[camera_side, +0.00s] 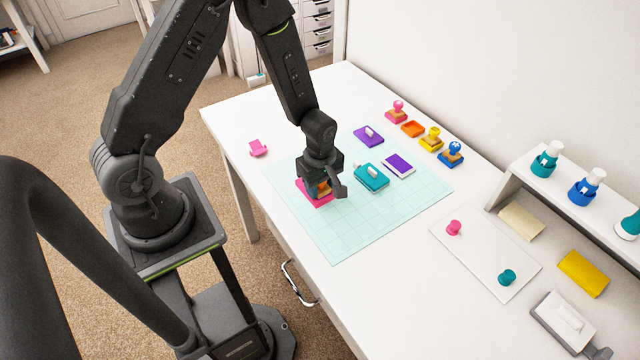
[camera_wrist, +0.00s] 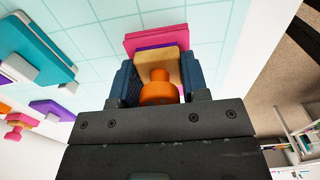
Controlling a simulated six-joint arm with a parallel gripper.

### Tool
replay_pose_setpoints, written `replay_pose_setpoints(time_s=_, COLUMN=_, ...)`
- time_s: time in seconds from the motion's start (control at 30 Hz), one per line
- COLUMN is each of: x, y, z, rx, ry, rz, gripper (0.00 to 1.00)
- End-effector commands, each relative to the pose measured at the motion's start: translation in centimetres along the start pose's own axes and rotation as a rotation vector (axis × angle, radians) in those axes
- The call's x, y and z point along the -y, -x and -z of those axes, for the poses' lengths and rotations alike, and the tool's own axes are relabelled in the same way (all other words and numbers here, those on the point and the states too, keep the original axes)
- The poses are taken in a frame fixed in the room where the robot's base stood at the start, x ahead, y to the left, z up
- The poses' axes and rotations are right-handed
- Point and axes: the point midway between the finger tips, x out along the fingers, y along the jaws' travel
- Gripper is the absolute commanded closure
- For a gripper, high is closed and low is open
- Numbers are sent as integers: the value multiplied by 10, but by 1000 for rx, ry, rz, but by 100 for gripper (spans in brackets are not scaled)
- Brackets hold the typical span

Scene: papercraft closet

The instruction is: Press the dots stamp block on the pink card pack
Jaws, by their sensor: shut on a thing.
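A wooden stamp block with an orange knob (camera_wrist: 159,92) is between the two fingers of my gripper (camera_wrist: 158,76), which is shut on it. In the side view a bit of its orange (camera_side: 324,188) shows under my gripper (camera_side: 322,182). The pink card pack (camera_wrist: 155,41) lies directly beneath the block; in the side view its pink edge (camera_side: 318,204) shows around the gripper. A thin purple layer (camera_wrist: 160,49) shows between wood and pink. I cannot tell whether the block touches the pack. The stamp's dot pattern is hidden.
A gridded mint mat (camera_side: 365,225) lies under the pack. A teal pad (camera_side: 371,178) and purple pads (camera_side: 398,165) are nearby on the right. A pink stamp (camera_side: 397,110), yellow stamp (camera_side: 432,138) and blue stamp (camera_side: 452,154) stand behind. The mat's front is clear.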

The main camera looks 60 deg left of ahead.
Motion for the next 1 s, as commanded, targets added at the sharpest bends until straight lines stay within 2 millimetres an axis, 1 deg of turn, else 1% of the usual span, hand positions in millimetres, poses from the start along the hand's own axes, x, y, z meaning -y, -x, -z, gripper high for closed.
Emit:
replay_pose_setpoints(time_s=0.07, x=2, y=-2, z=0, rx=0, ry=0, rz=6, gripper=87)
replay_pose_setpoints(time_s=0.1, x=2, y=-2, z=0, rx=0, ry=0, rz=7, gripper=60)
replay_pose_setpoints(time_s=0.3, x=3, y=-3, z=0, rx=1, ry=-1, rz=8, gripper=79)
replay_pose_setpoints(time_s=0.4, x=3, y=-3, z=0, rx=1, ry=-1, rz=9, gripper=87)
replay_pose_setpoints(time_s=0.57, x=3, y=0, z=0, rx=1, ry=-1, rz=9, gripper=87)
replay_pose_setpoints(time_s=1.0, x=1, y=23, z=0, rx=0, ry=0, rz=3, gripper=87)
